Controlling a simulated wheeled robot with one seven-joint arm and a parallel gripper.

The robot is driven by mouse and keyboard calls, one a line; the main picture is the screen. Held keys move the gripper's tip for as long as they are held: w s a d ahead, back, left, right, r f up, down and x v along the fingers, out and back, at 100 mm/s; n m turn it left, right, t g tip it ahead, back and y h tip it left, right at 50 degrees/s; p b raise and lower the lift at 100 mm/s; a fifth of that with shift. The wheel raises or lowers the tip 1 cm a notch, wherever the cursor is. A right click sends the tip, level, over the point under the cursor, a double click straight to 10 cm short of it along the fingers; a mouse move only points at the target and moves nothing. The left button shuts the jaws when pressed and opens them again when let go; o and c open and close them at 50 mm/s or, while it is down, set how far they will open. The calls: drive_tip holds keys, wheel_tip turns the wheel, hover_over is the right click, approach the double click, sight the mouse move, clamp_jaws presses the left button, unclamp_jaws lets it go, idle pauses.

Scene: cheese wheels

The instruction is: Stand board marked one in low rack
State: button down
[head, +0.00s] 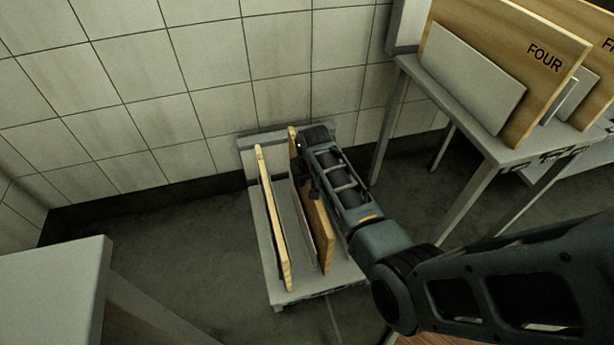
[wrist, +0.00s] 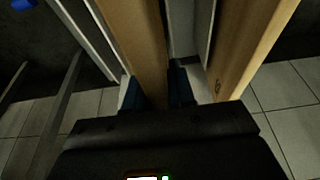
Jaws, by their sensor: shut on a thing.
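The low rack (head: 346,272) stands on the floor against the tiled wall. Two wooden boards stand on edge in it, side by side. My gripper (head: 303,165) is at the far upper part of the right board (head: 322,238) and is shut on it. In the wrist view my gripper's dark fingers (wrist: 158,90) lie on both sides of this held board (wrist: 138,40). The left board (head: 272,215) stands apart from it and also shows at the right of the wrist view (wrist: 250,45). No marking is readable on either board, so I cannot tell which is marked one.
A taller grey stand (head: 480,135) at the right holds a board marked FOUR (head: 505,45) and another partly cut off board. A grey block-like surface (head: 50,290) is at the lower left. The floor (head: 170,240) left of the low rack is clear.

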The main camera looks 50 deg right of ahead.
drive_tip(key=shift+f+b, duration=1.4)
drive_tip(key=shift+f, duration=0.85)
drive_tip(key=c, duration=0.9)
unclamp_jaws()
drive_tip(key=shift+c, duration=0.2)
drive_tip(key=shift+o, duration=0.3)
drive_tip(key=shift+s+f, duration=0.1)
drive_tip(key=shift+f, duration=0.05)
drive_tip(key=p+v, duration=0.3)
drive_tip(key=v, duration=0.5)
drive_tip(key=shift+d+p, duration=0.1)
drive_tip(key=shift+p, duration=0.2)
